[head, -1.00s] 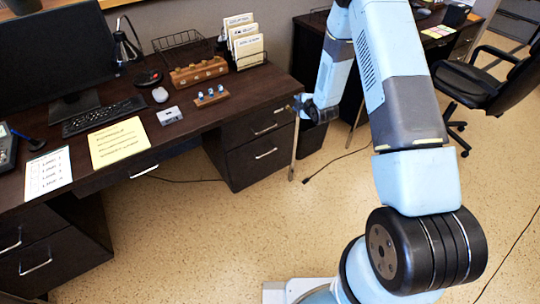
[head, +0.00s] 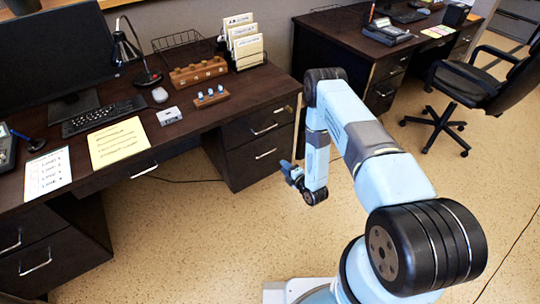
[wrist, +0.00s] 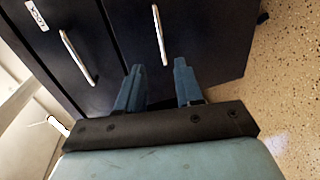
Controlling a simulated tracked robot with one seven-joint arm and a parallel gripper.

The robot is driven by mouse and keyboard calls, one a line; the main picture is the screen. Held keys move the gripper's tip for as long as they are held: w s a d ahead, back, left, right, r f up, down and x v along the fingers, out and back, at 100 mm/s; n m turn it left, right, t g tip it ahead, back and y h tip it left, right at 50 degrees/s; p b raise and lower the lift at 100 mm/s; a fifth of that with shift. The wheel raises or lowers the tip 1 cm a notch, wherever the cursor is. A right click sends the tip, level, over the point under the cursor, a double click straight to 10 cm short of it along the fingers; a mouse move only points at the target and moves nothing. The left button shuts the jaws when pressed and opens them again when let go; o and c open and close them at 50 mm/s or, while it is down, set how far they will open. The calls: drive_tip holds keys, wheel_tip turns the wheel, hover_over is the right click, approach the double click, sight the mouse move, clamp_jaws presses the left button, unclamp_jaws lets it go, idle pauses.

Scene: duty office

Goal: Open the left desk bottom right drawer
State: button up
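The left desk (head: 140,165) is dark wood, with two stacked drawers at its right end. The bottom right drawer (head: 250,167) is flush and shut, with a silver bar handle (head: 266,154). In the wrist view the bottom drawer (wrist: 200,40) is on the right, beside the floor, and its handle (wrist: 160,33) lies beyond my fingertips. My gripper (head: 287,170) hangs just right of the drawer's front. In the wrist view my gripper (wrist: 158,72) is open, with two blue fingers apart and nothing between them.
The top right drawer (head: 240,128) is shut; its handle (wrist: 77,57) shows left in the wrist view. A monitor, keyboard (head: 104,114), papers and a wooden rack (head: 198,72) are on the desk. A second desk and black chair (head: 480,82) stand right. Speckled floor in front is clear.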

drive_tip(key=x, duration=1.3)
drive_tip(key=shift+w+a+f, duration=0.2)
drive_tip(key=shift+w+a, duration=0.05)
drive_tip(key=shift+c, duration=0.4)
clamp_jaws()
drive_tip(key=shift+s, duration=0.1)
idle(0.5)
drive_tip(key=shift+d+f, duration=0.1)
drive_tip(key=shift+d, duration=0.1)
